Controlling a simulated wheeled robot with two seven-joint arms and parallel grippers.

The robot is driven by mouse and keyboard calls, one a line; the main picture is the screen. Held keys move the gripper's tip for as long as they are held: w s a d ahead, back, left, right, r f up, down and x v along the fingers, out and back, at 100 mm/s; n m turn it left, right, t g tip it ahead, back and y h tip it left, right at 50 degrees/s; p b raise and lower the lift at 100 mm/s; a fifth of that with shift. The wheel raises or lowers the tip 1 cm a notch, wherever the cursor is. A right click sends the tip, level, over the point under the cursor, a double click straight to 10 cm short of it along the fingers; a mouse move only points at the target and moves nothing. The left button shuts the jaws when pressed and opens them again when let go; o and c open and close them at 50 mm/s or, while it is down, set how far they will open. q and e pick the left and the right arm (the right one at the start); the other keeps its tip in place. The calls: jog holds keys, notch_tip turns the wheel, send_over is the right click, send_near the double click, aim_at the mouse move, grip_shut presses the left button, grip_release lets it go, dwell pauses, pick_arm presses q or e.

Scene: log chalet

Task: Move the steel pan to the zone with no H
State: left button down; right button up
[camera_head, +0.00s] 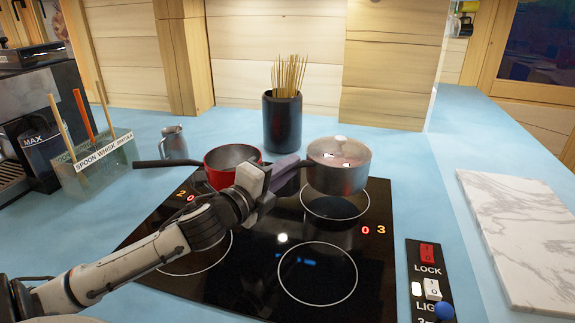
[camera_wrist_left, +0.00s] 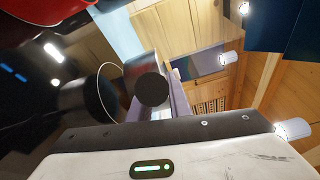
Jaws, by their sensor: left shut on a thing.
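The steel pan (camera_head: 338,166), with a lid and a pale knob, is over the back right ring (camera_head: 336,207) of the black hob (camera_head: 250,270). I cannot tell if its base touches the glass. My left gripper (camera_head: 284,174) is shut on its handle, which points left and is mostly hidden by the fingers. The dark round handle end (camera_wrist_left: 152,89) shows in the left wrist view. Red and orange digits show 0 and 3 at the right edge (camera_head: 373,229); the left display (camera_head: 186,196) is partly covered by my arm. My right gripper is out of view.
A red pan (camera_head: 220,171) with a dark handle stands at the back left of the hob. The front right ring (camera_head: 318,291) is bare. A skewer pot (camera_head: 282,122) stands behind, a control panel (camera_head: 430,285) and marble board (camera_head: 525,230) at the right.

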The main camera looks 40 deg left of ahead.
pick_arm(q)
jog(key=shift+d+f+b, duration=0.15)
jog(key=shift+f+b, duration=1.05)
jog(key=shift+f, duration=0.95)
jog(key=c, duration=1.6)
grip_release()
jog(key=shift+f, duration=0.1)
jog(key=shift+o, duration=0.2)
jog(key=shift+s+f, duration=0.1)
jog(key=shift+f, duration=0.75)
jog(key=s, duration=0.3)
jog(key=s+r, duration=0.1)
jog(key=s, duration=0.2)
jog(key=s+d+b, duration=0.1)
jog(key=s, duration=0.2)
jog(key=shift+r, duration=0.15)
jog(key=shift+s+r, duration=0.15)
jog(key=shift+s, duration=0.45)
